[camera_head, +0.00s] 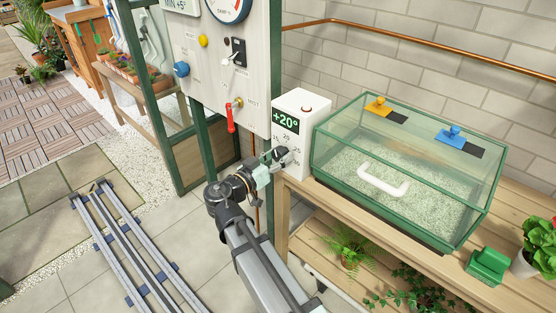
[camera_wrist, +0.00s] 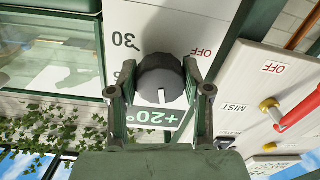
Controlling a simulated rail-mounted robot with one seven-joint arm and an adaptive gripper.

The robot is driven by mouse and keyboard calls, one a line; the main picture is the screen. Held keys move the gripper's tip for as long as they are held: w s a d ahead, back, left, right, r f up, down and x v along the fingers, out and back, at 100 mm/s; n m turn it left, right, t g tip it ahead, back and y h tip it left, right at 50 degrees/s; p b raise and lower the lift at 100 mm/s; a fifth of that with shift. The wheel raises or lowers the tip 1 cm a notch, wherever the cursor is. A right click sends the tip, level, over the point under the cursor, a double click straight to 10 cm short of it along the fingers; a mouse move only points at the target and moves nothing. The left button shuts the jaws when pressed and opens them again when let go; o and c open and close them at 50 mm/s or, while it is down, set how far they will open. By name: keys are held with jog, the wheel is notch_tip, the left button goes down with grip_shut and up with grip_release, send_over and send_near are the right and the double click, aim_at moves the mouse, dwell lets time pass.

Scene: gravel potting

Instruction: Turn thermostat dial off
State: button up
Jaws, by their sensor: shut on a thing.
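The thermostat is a white box (camera_head: 291,107) at the left end of the wooden bench, with a green display reading +20°. My gripper (camera_head: 281,156) is at the lower part of its front face and hides most of the dial in the head view. In the wrist view, the round dark grey dial (camera_wrist: 160,82) sits between my two fingers, which are shut on its sides. Its white pointer mark points down in the picture, toward the +20° display (camera_wrist: 156,116). The OFF label (camera_wrist: 201,52) is at the dial's upper right, and a 30 (camera_wrist: 123,40) is at its upper left.
A glass case with gravel (camera_head: 410,165) and a white handle stands right of the thermostat. A control panel (camera_head: 222,70) with a red lever (camera_head: 231,117) is close on the left. A green holder (camera_head: 487,266) is on the bench's front right.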

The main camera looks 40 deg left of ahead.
jog(key=n, duration=0.4)
jog(key=shift+n+b, duration=0.3)
jog(key=n, duration=0.2)
jog(key=n+p, duration=0.1)
jog(key=n, duration=0.2)
jog(key=shift+d+r, duration=0.1)
jog(key=shift+r, duration=0.1)
jog(key=n+p, duration=0.3)
jog(key=n, duration=0.2)
jog(key=shift+r+n, duration=0.15)
jog(key=shift+n, duration=0.15)
jog(key=n+p, duration=0.3)
jog(key=n, duration=0.2)
jog(key=shift+h+p, duration=0.3)
jog(key=shift+p, duration=0.1)
jog(key=o, duration=1.2)
jog(key=shift+w, duration=0.1)
jog(key=shift+c, duration=0.2)
